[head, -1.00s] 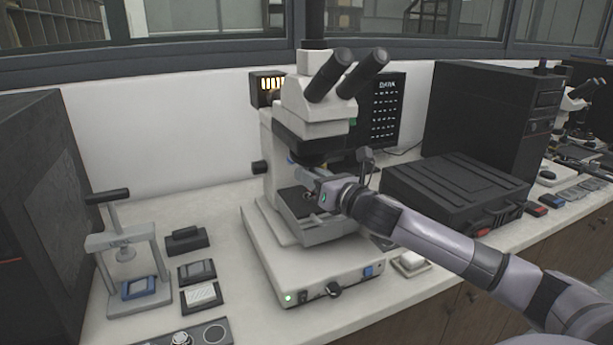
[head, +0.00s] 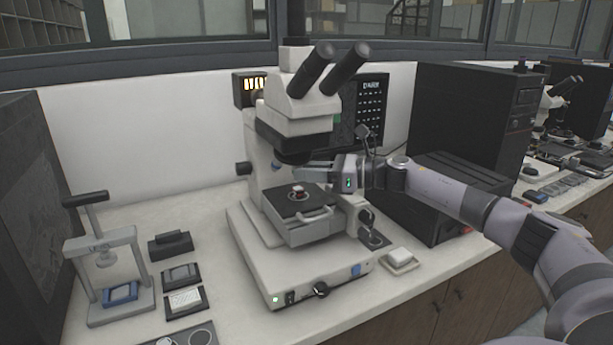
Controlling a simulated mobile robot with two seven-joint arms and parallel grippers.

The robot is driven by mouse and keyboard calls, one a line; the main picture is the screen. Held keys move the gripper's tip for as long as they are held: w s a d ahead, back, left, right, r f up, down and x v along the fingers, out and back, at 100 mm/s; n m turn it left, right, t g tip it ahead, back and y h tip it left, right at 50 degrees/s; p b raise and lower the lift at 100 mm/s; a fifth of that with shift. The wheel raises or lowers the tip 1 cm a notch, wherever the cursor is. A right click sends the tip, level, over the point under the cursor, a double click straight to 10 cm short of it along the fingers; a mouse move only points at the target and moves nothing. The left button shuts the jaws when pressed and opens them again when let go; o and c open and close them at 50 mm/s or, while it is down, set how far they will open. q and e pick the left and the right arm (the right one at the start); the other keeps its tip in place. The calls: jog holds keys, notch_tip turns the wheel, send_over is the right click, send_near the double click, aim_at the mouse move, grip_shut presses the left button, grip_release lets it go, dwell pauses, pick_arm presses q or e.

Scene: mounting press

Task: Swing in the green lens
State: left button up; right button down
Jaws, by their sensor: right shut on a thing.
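The white microscope (head: 298,105) stands mid-bench with its dark lens turret (head: 295,150) under the head. My right gripper (head: 304,171) reaches in from the right, just under the turret and above the stage (head: 305,207). Its fingers point left and are shut on a small part there, seemingly a lens; the fingers hide most of it. I cannot make out a green band on any lens. My left gripper is not in view.
A hand press (head: 106,250) with a blue block (head: 120,293) stands at the left. Small dark trays lie between press and microscope. A black case (head: 465,175) is behind my right arm. A white block (head: 401,257) lies right of the base.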

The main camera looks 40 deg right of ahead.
jog(key=shift+d+r+n+g, duration=0.15)
jog(key=shift+n+g, duration=0.15)
dwell(0.4)
jog(key=c, duration=1.2)
grip_release()
jog(key=shift+s+d+f+b, duration=0.2)
jog(key=shift+s+d+b, duration=0.1)
jog(key=shift+b, duration=0.1)
jog(key=shift+b+v, duration=1.35)
jog(key=shift+v, duration=1.75)
jog(key=shift+r, duration=0.1)
